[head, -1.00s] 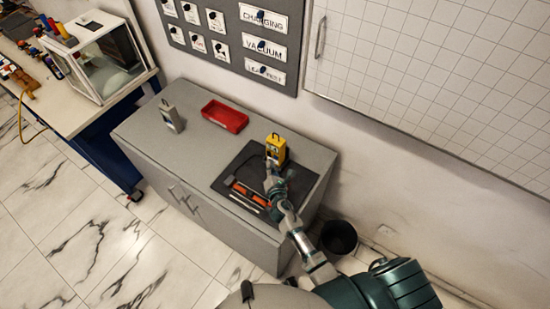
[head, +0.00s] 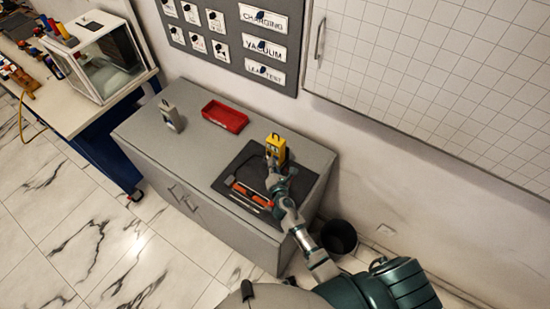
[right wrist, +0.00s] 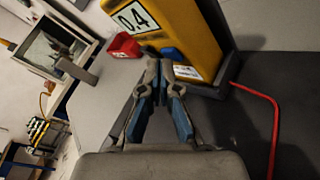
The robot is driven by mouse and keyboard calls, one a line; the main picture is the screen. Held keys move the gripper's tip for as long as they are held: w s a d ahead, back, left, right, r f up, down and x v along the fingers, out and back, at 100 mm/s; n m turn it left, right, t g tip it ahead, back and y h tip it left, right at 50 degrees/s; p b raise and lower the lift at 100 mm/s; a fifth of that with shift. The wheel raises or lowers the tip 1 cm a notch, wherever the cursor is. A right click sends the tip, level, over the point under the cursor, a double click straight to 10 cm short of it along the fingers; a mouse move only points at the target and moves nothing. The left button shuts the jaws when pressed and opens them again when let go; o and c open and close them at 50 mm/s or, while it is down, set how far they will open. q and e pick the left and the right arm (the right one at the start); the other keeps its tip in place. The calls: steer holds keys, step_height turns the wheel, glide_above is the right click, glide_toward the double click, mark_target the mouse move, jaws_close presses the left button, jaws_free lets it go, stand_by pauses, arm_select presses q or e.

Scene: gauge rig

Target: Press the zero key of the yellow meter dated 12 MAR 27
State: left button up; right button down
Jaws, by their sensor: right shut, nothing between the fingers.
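The yellow meter (head: 279,148) stands upright on the dark mat on the grey cabinet. It fills the top of the right wrist view (right wrist: 205,30), tilted there, with a display reading 0.4 (right wrist: 133,17), a blue key (right wrist: 172,54) and a white label (right wrist: 187,72) whose writing I cannot read. My right gripper (head: 270,161) is shut and empty in front of the meter's face. In the right wrist view its fingertips (right wrist: 161,65) are just short of or at the blue key; I cannot tell whether they touch. My left gripper is not in view.
A grey meter (head: 171,117) and a red tray (head: 225,116) stand on the cabinet (head: 150,137). An orange-and-black tool (head: 252,195) lies on the mat (head: 236,163) beside my arm. A black bin (head: 339,237) is on the floor at the right.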

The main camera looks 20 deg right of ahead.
steer(key=shift+w+d, duration=0.3)
steer(key=shift+d, duration=0.1)
stand_by(0.4)
steer(key=shift+a, duration=0.1)
steer(key=shift+s+a, duration=0.65)
steer(key=shift+a, duration=0.1)
steer(key=shift+s+a, duration=0.75)
steer(key=shift+a, duration=0.25)
steer(key=shift+s+a, duration=0.75)
steer(key=shift+a, duration=0.25)
